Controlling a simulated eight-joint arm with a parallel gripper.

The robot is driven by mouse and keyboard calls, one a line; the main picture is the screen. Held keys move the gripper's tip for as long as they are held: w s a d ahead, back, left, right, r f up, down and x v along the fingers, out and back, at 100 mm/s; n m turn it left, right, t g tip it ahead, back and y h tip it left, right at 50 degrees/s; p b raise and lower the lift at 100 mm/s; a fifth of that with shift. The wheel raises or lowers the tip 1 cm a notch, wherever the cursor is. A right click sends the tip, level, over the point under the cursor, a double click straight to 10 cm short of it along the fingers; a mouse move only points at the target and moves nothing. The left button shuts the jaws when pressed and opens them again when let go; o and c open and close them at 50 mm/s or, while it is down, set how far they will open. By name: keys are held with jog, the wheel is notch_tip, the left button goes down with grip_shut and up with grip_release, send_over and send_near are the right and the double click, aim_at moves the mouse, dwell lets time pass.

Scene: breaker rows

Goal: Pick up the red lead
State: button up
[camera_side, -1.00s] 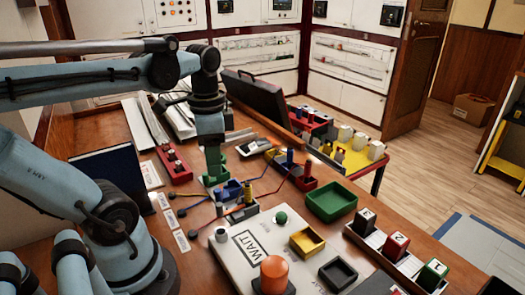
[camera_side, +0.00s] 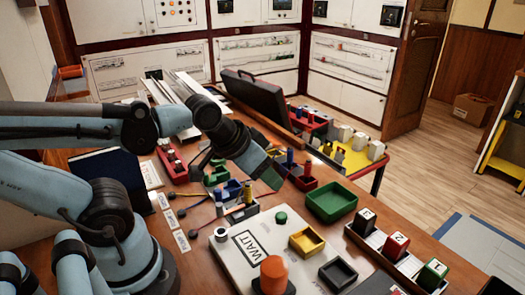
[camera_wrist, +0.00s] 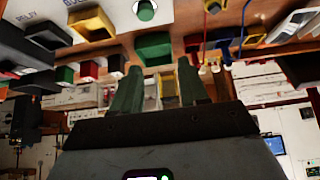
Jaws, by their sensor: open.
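The red lead (camera_side: 206,225) lies on the table in the side view, its dark round end left of the grey panel. Its far part is hidden behind my gripper. In the wrist view a thin red line (camera_wrist: 204,45) near the top right appears to be this lead.
A grey panel (camera_side: 238,262) with an orange knob (camera_side: 273,275) stands in front. Blue and yellow leads lie beside the red one. A green tray (camera_side: 332,203), a yellow tray (camera_side: 307,241) and a numbered block rack (camera_side: 396,246) stand to the right.

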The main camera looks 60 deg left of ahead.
dwell(0.3)
jog(key=shift+o, duration=1)
